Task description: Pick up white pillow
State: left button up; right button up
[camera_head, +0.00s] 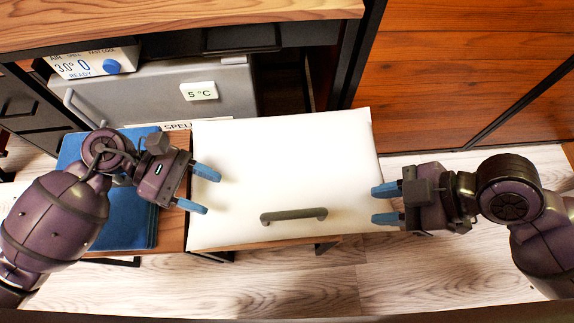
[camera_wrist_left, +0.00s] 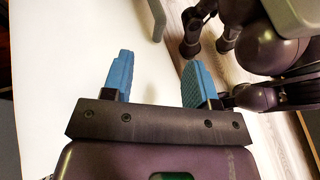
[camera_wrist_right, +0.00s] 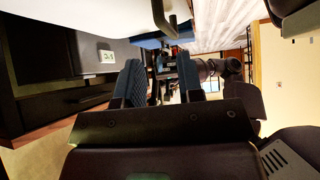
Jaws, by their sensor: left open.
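A large white rectangular piece with a smooth, flat-looking top (camera_head: 280,150) lies in the middle of the head view, with a grey bar handle (camera_head: 294,215) near its front edge. I cannot tell from its look whether it is soft. It also fills much of the left wrist view (camera_wrist_left: 60,60), and part of it shows at the top of the right wrist view (camera_wrist_right: 100,10). My left gripper (camera_head: 203,189) is open and empty over its left edge. My right gripper (camera_head: 381,204) is open and empty beside its right edge.
A blue flat item (camera_head: 130,238) lies left of the white piece on a wooden surface (camera_head: 174,232). Behind stand a grey box (camera_head: 150,95) with a 5 °C label and a wooden desk top (camera_head: 170,18). Wooden panels (camera_head: 450,70) close the back right. Pale floor (camera_head: 300,285) lies in front.

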aim_at(262, 215)
pick_arm(q)
jog(key=x, duration=1)
jog(key=shift+s+d+f, duration=0.1)
jog(key=shift+d+f, duration=0.05)
jog(key=shift+d, duration=0.15)
pick_arm(e)
jog(key=x, duration=1.1)
jog(key=shift+d, duration=0.1)
pick_arm(q)
jog(key=c, duration=0.6)
pick_arm(e)
jog(key=c, duration=0.6)
pick_arm(q)
grip_shut()
pick_arm(e)
grip_shut()
